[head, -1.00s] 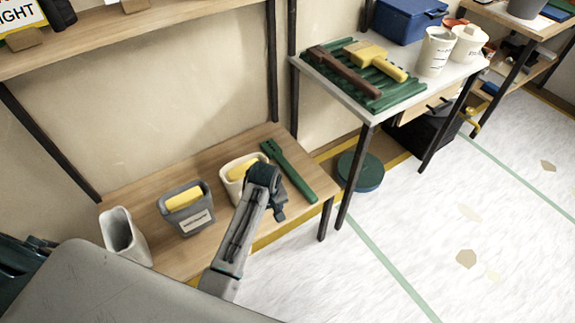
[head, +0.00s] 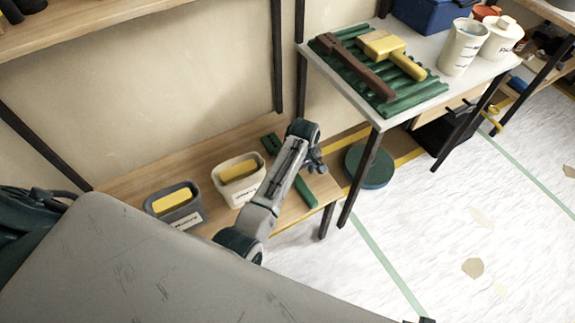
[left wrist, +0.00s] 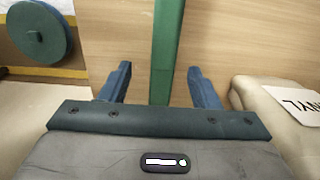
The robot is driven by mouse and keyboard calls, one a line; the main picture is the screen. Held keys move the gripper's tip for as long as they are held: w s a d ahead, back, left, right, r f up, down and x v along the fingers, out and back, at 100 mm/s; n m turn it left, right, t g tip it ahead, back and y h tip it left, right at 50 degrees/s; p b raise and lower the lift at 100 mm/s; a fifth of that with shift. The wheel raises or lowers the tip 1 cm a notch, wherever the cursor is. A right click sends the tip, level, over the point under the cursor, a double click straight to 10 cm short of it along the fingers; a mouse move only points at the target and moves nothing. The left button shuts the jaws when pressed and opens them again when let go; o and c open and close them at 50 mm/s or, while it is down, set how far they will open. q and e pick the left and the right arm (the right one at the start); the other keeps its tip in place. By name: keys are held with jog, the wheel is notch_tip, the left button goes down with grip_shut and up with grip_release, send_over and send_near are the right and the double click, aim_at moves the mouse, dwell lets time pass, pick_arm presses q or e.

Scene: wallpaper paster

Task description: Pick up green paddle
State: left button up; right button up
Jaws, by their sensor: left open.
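The green paddle (head: 306,193) lies on the low wooden shelf (head: 225,145), its middle hidden behind my left arm in the head view. My left gripper (head: 317,162) is above the paddle near the shelf's right end. In the left wrist view the paddle (left wrist: 167,50) runs up the picture between the two open fingers of the left gripper (left wrist: 160,80). The fingers stand apart from it on both sides. My right gripper is not in view.
A cream bin (head: 228,190) and a grey bin (head: 178,216), each with a yellow item inside, stand left of the paddle. A round green disc (head: 370,166) is right of the shelf. A table (head: 372,115) holding a brown-handled tool and a yellow tool stands nearby.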

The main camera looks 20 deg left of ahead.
aim_at(300, 183)
pick_arm(q)
jog(key=f, duration=0.4)
jog(key=shift+s+f, duration=0.25)
jog(key=shift+s, duration=0.1)
jog(key=shift+f, duration=0.3)
jog(key=c, duration=1.1)
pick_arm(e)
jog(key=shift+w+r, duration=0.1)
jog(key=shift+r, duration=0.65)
